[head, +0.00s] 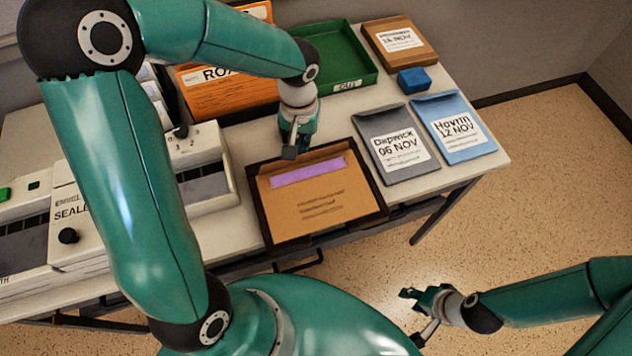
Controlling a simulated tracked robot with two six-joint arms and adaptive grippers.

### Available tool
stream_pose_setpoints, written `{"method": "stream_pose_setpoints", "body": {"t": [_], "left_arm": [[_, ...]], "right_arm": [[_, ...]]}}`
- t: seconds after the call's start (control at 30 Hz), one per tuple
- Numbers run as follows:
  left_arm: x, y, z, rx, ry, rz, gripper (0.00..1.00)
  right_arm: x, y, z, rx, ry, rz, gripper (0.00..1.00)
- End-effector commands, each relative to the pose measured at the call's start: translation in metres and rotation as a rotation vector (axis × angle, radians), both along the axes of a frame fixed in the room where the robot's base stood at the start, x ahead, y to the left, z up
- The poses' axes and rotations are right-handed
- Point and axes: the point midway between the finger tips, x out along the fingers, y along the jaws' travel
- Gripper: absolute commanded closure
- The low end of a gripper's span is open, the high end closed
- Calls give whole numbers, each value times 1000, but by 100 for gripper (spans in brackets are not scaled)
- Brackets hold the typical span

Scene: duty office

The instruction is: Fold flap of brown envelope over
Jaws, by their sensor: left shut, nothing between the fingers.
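The brown envelope (320,222) lies flat in a dark shallow frame (380,190) at the front of the table. A purple strip (287,180) runs across its upper part, and small print shows below. The strip is uncovered. The flap edge is hard to make out at the far side, partly hidden by my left gripper. My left gripper (290,153) is shut and empty, pointing down at the envelope's far edge; I cannot tell whether it touches. My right gripper (414,314) is open and empty, off the table at the lower right.
Grey (405,173) and blue (465,153) envelopes lie to the right. White machines (80,225) stand at the left.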

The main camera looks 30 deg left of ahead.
Motion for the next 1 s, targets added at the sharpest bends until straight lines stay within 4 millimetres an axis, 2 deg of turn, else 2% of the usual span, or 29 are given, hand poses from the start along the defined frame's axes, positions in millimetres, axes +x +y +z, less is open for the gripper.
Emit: {"method": "stream_pose_setpoints", "body": {"t": [0.4, 1.0], "left_arm": [[-10, -11, -2, 0, 0, -1, 100], [-12, -14, -2, 0, 1, 0, 100]], "right_arm": [[0, 0, -8, 0, 0, 0, 60], [0, 0, -10, 0, 0, 0, 60]]}}
